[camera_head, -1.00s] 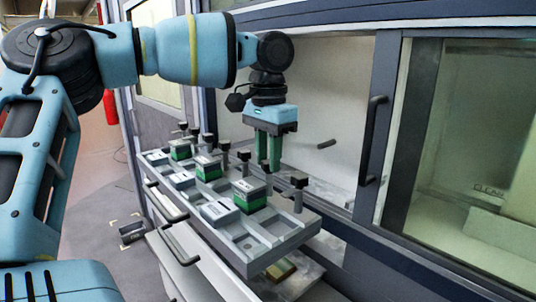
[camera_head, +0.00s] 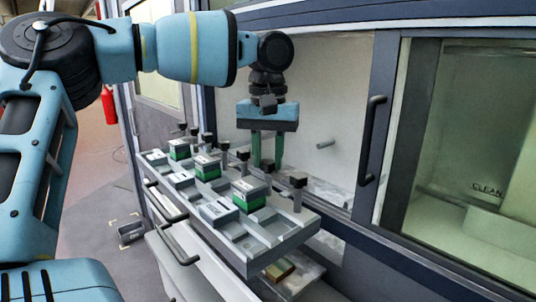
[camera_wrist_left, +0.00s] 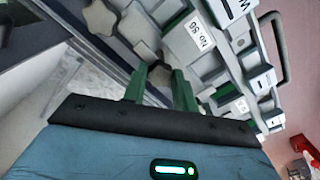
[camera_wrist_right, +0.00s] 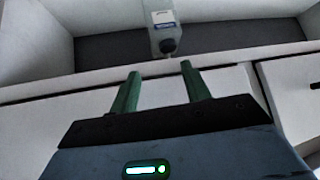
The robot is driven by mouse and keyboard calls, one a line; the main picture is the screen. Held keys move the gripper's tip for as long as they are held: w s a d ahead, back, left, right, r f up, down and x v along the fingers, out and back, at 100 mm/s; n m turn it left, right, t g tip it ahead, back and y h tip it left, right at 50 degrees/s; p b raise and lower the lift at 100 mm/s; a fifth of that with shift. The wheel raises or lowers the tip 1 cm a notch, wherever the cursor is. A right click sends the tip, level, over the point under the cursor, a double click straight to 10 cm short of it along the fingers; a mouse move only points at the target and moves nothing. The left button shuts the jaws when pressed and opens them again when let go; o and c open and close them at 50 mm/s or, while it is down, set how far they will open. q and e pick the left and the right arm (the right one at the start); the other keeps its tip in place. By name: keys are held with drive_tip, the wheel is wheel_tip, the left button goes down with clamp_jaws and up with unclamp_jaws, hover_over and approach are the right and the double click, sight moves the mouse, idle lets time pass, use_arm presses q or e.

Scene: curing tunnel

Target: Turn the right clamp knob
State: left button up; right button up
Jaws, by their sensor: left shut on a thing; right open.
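Dark clamp knobs on posts stand in a row along the back of a grey pallet (camera_head: 278,238). My left gripper (camera_head: 267,163) points down, shut on the second clamp knob (camera_head: 267,166) from the row's near right end. The fingers largely hide this knob. The nearest knob (camera_head: 298,179) stands free to its right. My right gripper (camera_wrist_right: 160,70) is open and empty in the right wrist view.
Green-and-grey blocks (camera_head: 249,194) sit in the pallet's compartments. A cabinet with a dark door handle (camera_head: 371,140) stands close behind the row. A drawer handle (camera_head: 178,243) juts out in front.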

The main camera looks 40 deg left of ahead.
sight(269, 161)
idle(0.5)
use_arm(q)
drive_tip(key=o, duration=1)
use_arm(e)
drive_tip(key=shift+d, duration=0.1)
use_arm(q)
drive_tip(key=shift+r, duration=0.1)
wheel_tip(269, 161, up, 6)
drive_tip(key=shift+r+b, duration=0.25)
drive_tip(key=shift+b, duration=0.1)
drive_tip(key=shift+r, duration=0.6)
use_arm(e)
drive_tip(key=shift+s+a+f, duration=0.2)
drive_tip(key=shift+s+f, duration=0.1)
drive_tip(key=shift+f, duration=0.15)
drive_tip(key=shift+d, duration=0.1)
